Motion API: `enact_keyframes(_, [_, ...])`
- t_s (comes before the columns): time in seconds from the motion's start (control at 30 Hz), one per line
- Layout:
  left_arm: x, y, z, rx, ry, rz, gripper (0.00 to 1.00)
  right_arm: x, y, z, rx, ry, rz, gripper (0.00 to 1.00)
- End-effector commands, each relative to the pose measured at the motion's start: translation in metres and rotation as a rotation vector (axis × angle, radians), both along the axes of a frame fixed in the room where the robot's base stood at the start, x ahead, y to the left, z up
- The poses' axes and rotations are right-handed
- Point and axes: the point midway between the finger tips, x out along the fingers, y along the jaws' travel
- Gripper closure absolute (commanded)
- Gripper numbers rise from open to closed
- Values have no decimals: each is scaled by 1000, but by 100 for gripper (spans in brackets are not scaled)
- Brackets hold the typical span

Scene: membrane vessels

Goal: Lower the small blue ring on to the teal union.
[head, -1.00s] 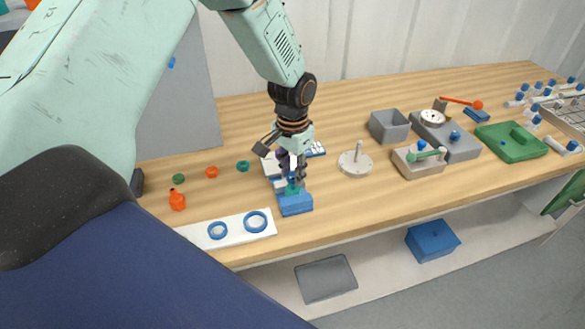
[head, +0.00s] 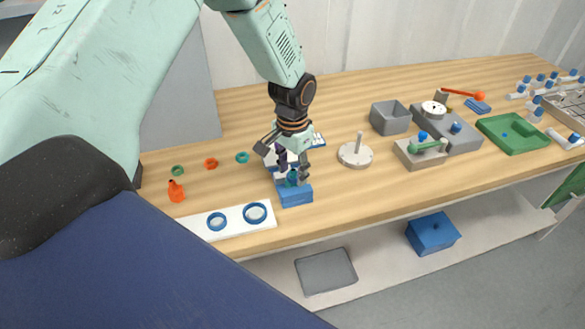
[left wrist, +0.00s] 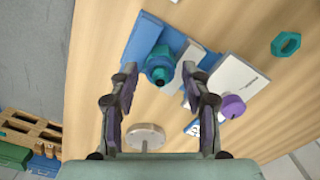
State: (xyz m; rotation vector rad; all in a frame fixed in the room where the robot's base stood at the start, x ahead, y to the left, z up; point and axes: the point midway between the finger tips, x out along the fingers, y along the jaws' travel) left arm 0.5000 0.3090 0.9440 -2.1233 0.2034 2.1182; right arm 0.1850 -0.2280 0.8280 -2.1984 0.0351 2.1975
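The teal union (left wrist: 160,54) stands on the blue block (left wrist: 138,42) in the left wrist view. A small blue ring (left wrist: 158,74) shows at its near end; it looks seated there, but I cannot tell how far down it sits. In the head view the blue block (head: 295,195) is at the front edge of the bench, with the teal union (head: 292,178) partly hidden by my fingers. My left gripper (head: 287,163) is over the union. Its fingers (left wrist: 160,78) are spread wide on either side, with a gap to the ring. My right gripper is not in view.
A white strip (head: 188,226) with two larger blue rings lies left of the block. A white plate (left wrist: 230,80) and a purple part (left wrist: 232,106) are beside the union. A round post base (head: 355,155) stands to the right. Bare bench lies between it and the block.

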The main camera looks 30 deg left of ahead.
Motion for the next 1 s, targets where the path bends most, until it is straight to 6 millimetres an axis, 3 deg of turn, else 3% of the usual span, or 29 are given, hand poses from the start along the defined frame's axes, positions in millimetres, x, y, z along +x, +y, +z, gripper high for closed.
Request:
enact_keyframes(0.47, [1, 0, 9, -1, -3, 1, 44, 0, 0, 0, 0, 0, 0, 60])
enact_keyframes(1.0, [1, 0, 106, 0, -2, 0, 44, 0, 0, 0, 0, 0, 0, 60])
